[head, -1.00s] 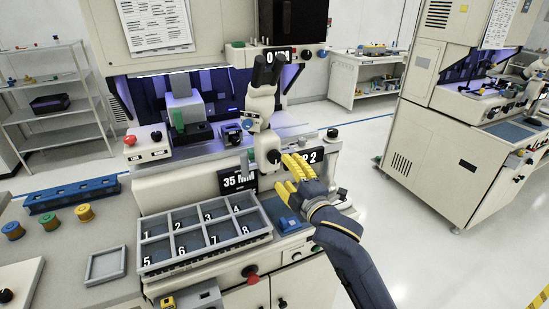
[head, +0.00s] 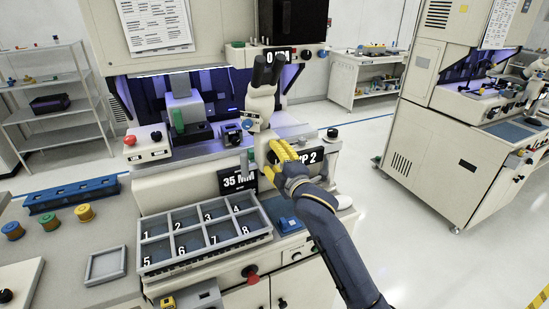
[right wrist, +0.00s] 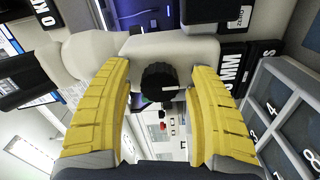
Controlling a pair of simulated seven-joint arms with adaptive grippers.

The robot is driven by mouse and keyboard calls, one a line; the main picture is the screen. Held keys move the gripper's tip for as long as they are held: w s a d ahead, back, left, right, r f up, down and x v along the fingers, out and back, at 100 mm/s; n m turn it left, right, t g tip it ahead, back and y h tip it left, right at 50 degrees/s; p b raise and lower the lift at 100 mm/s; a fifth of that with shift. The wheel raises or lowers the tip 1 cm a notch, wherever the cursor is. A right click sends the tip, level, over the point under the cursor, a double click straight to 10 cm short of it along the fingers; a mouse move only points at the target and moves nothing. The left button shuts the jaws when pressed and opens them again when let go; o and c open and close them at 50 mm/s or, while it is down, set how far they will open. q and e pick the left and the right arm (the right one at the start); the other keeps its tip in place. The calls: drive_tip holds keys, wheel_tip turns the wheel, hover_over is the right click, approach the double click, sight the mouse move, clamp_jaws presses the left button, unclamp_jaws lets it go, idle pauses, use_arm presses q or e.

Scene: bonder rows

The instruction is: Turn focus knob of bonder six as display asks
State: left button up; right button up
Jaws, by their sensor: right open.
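The bonder's microscope (head: 262,100) stands at its front, with a black focus knob (right wrist: 158,82) on its pale arm. My right gripper (head: 275,162) has yellow fingers and is at the microscope's lower arm. In the right wrist view the gripper (right wrist: 160,72) is open, with one finger on each side of the knob and a gap to both. In the head view the gripper hides the knob. A dark display (head: 277,56) sits above the microscope, its text partly covered by the eyepieces. My left gripper is not in view.
A numbered tray (head: 205,257) lies in front. A red button (head: 250,274) is on the front below. Open floor lies to the right.

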drive_tip(key=shift+c, duration=0.2)
clamp_jaws()
drive_tip(key=shift+m, duration=0.3)
drive_tip(key=m, duration=0.8)
drive_tip(key=shift+m, duration=0.3)
drive_tip(key=m, duration=0.4)
drive_tip(key=shift+r+m, duration=0.1)
drive_tip(key=shift+m, duration=2.3)
